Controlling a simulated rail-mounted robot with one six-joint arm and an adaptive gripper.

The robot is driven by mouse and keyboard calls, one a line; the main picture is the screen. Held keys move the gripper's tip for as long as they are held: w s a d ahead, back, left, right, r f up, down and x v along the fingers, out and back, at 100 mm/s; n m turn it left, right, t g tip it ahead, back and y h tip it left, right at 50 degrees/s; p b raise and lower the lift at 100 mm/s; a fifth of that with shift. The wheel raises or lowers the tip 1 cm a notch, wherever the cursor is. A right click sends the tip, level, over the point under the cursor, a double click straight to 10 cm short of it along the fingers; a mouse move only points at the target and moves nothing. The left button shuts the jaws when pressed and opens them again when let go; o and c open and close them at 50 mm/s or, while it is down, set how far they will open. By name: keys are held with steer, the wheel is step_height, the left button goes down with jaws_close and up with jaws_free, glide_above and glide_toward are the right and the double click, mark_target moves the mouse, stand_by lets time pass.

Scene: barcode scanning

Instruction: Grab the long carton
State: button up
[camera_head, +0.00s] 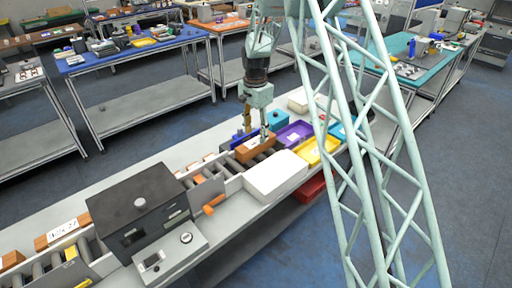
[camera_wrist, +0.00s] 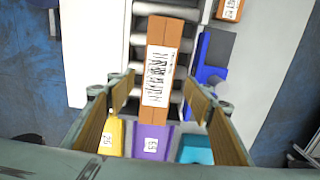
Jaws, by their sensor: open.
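The long carton (camera_wrist: 159,110) is orange-brown with a white barcode label. In the wrist view it lies between the two open fingers of my gripper (camera_wrist: 160,100), its length running up the picture, with a gap on both sides. In the head view the long carton (camera_head: 255,148) lies on the rollers at the end of the conveyor. My gripper (camera_head: 254,130) is right above it, pointing down, with the fingers open. I cannot tell how far the fingertips reach down beside the carton.
Purple (camera_head: 295,133), yellow (camera_head: 318,151) and blue trays stand beyond the carton. A white block (camera_head: 275,175) sits beside the conveyor. A dark scanner box (camera_head: 138,205) stands on the line at the front left. Another labelled carton (camera_wrist: 230,8) shows at the wrist view's top.

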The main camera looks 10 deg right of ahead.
mark_target(256, 141)
steer(key=shift+s+d+f, duration=0.1)
steer(key=shift+s+f, duration=0.05)
steer(key=shift+f, duration=2.45)
steer(key=shift+c, duration=0.7)
steer(key=c, duration=1.1)
steer(key=shift+r, duration=0.2)
steer(key=shift+r, duration=1.7)
steer(key=s, duration=1)
steer(key=s+a+r, duration=0.1)
steer(key=s, duration=0.5)
steer(key=shift+r, duration=0.1)
